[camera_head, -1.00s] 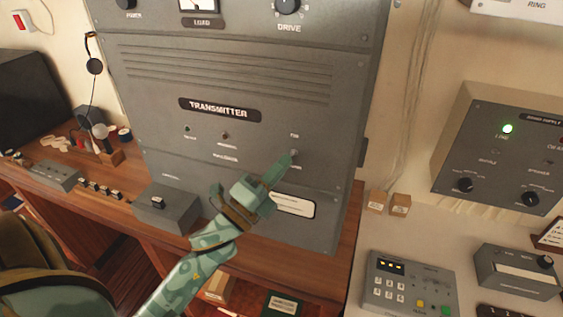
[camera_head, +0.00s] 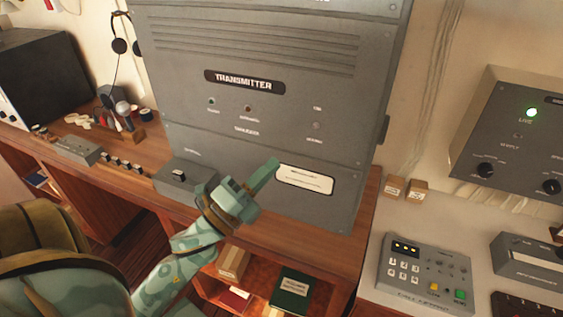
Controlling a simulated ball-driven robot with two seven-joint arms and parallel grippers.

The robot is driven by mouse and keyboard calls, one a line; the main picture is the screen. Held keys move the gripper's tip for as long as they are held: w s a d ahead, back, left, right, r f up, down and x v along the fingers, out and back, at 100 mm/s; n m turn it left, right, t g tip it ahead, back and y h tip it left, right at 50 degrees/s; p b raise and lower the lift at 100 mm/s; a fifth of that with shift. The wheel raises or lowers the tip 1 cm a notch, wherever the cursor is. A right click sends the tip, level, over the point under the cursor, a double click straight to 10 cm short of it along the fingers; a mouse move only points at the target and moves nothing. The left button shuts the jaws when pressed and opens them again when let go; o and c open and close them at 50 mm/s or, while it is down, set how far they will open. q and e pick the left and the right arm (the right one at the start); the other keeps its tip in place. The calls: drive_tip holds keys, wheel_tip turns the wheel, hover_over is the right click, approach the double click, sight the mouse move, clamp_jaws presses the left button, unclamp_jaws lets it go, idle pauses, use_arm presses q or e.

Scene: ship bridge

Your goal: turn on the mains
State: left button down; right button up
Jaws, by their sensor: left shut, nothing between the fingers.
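The grey transmitter cabinet (camera_head: 270,60) fills the middle of the view, with a black TRANSMITTER plate. A small switch or knob (camera_head: 316,126) sits on its right side between two labels too blurred to read; its position cannot be told. Two small indicators, one greenish (camera_head: 211,101) and one reddish (camera_head: 248,107), sit on the left side. My left gripper (camera_head: 268,168) is shut and empty, in front of the lower panel, below and left of the small switch and apart from it in the picture. My right gripper is not in view.
A white label plate (camera_head: 305,180) is beside my left fingertips. A grey box (camera_head: 184,187) stands on the wooden desk to the left. At right are a keypad unit (camera_head: 425,270) and a wall panel with a lit green LIVE lamp (camera_head: 531,113).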

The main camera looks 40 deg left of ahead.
use_arm(q)
drive_tip(key=s, duration=0.4)
drive_tip(key=shift+s+a+f+b, duration=0.1)
drive_tip(key=shift+a+f+b, duration=0.2)
drive_tip(key=shift+f+b, duration=0.1)
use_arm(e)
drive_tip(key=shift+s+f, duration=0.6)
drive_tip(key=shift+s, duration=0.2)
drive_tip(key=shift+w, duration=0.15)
